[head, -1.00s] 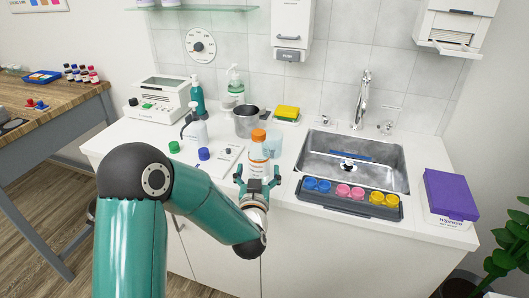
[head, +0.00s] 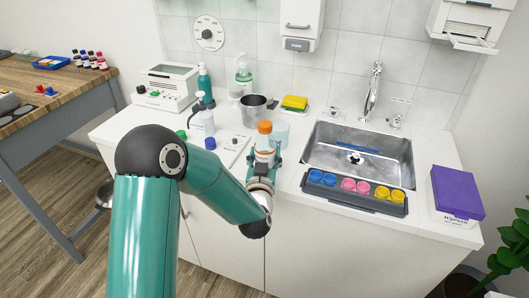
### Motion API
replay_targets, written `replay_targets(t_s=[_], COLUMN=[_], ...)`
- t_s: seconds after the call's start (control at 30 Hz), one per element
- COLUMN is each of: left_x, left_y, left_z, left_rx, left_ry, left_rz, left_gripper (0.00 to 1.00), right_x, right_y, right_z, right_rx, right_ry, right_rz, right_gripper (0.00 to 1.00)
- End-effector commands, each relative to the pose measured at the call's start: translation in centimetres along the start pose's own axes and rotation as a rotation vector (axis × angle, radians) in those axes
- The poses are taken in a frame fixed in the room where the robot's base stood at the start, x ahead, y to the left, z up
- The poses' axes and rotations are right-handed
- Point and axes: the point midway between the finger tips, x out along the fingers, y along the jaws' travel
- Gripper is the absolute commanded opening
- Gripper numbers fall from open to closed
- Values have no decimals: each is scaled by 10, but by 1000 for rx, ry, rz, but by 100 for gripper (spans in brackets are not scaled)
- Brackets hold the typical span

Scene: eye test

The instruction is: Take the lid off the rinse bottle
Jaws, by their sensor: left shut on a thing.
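A bottle with an orange lid (head: 265,127) stands near the front edge of the white counter, left of the sink. The lid sits on the bottle (head: 264,143). My left gripper (head: 263,160) is shut on the bottle's body, below the lid. The fingers and wrist hide the lower part of the bottle. A white bottle with a dark top (head: 201,122) stands to the left of it. I cannot read any label that tells which one is the rinse bottle. My right gripper is not in view.
A clear cup (head: 279,132) stands close behind the gripped bottle, and a metal beaker (head: 253,108) is further back. Loose blue (head: 210,143) and green caps lie to the left. A dark tray of coloured cups (head: 354,192) lies in front of the sink (head: 358,153).

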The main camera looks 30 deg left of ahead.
Motion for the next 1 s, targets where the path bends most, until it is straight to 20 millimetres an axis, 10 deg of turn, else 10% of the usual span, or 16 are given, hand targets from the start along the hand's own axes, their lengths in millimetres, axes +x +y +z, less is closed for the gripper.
replay_targets(t_s=[0.47,1.0], left_x=[0,0], left_y=[0,0], left_z=[-24,-162], left_rx=[-1,-3], left_ry=[6,7], left_rz=[-1,0], left_gripper=[19,19], right_x=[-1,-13], right_y=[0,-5], right_z=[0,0], right_rx=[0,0], right_ry=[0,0], right_rz=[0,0], right_gripper=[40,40])
